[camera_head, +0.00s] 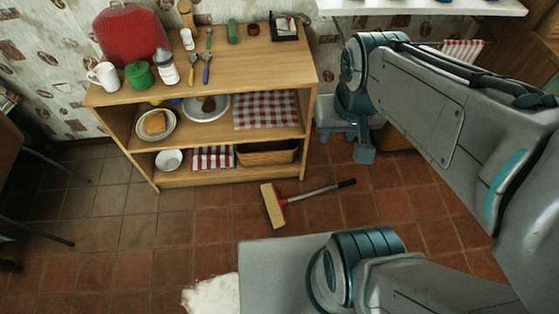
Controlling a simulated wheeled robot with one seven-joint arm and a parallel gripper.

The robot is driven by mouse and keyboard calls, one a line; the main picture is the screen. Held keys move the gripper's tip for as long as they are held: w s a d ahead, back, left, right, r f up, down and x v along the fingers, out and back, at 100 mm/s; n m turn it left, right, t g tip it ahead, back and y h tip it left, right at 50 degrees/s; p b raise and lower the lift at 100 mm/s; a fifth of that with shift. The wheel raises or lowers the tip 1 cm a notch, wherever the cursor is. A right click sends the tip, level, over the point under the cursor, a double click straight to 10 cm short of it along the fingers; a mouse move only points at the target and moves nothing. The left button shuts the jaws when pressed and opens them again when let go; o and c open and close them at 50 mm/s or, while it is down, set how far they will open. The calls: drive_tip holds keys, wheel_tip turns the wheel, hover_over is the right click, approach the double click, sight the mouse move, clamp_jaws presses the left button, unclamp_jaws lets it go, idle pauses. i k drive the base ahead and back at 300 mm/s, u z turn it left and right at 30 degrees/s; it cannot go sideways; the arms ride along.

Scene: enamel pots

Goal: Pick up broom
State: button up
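The broom (274,206) lies on the tiled floor in front of the shelf unit. Its pale, broad head with a red edge is at the left, and its short grey handle runs right to a dark end. The whole broom shows and nothing covers it. My arm comes in from the right, and its end with my gripper (352,146) hangs above the floor, beyond the broom's handle end and right of the shelf unit. The gripper is apart from the broom. Its fingers are small and partly hidden by my wrist, so I cannot tell their opening.
A wooden shelf unit (213,172) stands behind the broom, with jars, utensils and a red container (130,35) on top and plates, cloths and a basket below. A white patch (212,297) lies on the floor at front left. Floor around the broom is clear.

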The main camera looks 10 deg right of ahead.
sight(275, 212)
drive_tip(key=z, duration=1.95)
drive_tip(key=i, duration=1.55)
drive_tip(key=u, duration=3.1)
